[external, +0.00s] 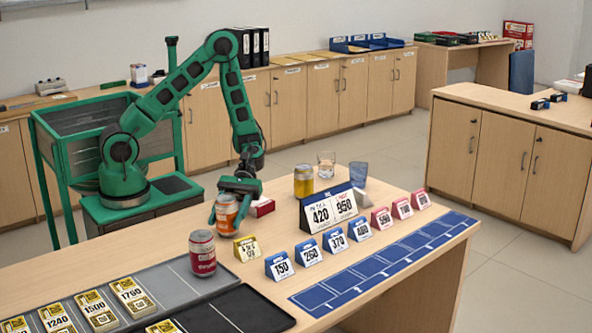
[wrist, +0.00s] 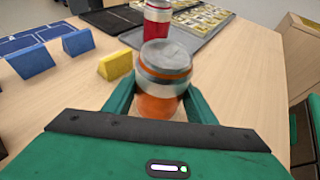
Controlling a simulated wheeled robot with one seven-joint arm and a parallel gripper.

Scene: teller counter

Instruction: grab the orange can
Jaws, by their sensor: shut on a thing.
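The orange can (external: 226,214) stands upright at the near-left part of the counter, between the fingers of my gripper (external: 238,192). In the wrist view the orange can (wrist: 163,75) has a grey top and an orange and silver side. My green fingers (wrist: 160,100) are shut on it from both sides. I cannot tell whether its base touches the counter. A red and silver can (external: 203,253) stands apart from it, nearer the external camera; it also shows beyond the orange can in the wrist view (wrist: 157,19).
A yellow price sign (external: 247,249) and several blue ones stand right of the cans. A yellow jar (external: 303,181) and two glasses stand farther back. Dark trays (external: 235,312) lie at the front left.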

